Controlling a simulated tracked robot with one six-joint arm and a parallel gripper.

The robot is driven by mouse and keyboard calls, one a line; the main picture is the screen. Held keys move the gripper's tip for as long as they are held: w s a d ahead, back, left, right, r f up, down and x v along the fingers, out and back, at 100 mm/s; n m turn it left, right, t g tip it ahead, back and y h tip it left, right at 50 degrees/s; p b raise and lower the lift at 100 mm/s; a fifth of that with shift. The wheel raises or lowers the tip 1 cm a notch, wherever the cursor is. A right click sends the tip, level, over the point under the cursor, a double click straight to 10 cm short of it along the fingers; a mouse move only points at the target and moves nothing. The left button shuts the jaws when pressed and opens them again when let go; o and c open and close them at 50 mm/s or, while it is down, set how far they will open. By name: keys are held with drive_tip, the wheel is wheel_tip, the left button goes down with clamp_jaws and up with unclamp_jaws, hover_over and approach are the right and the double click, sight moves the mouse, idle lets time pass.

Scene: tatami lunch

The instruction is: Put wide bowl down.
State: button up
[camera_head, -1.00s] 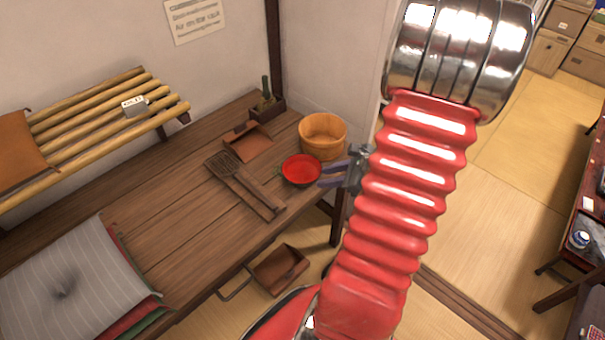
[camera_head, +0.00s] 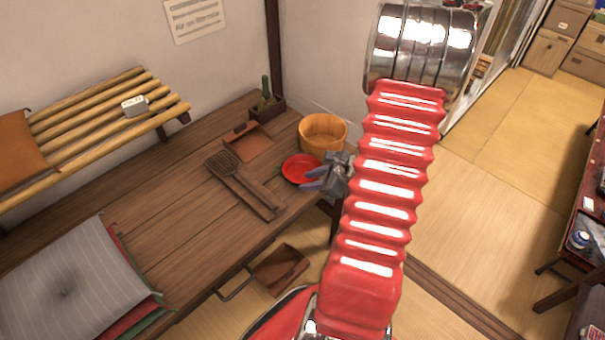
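The wide bowl (camera_head: 297,167), red inside, is at the right end of the wooden table, beside the wooden tub. My gripper (camera_head: 307,179) is at the bowl's lower right edge. Its two purple fingers look spread apart and overlap the bowl's right side in the picture. No part of the bowl is clearly pinched between them, and I cannot tell whether they touch it. The fingers hide a part of the bowl's right edge, and the bowl's underside is not visible.
The table (camera_head: 185,225) has bare boards at front left. A wooden tub (camera_head: 323,134) stands behind the bowl. Cushions (camera_head: 70,280) are stacked at the near left.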

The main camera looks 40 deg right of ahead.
drive_tip(key=shift+x, duration=2.6)
drive_tip(key=shift+s+d, duration=0.1)
drive_tip(key=shift+c, duration=0.6)
clamp_jaws()
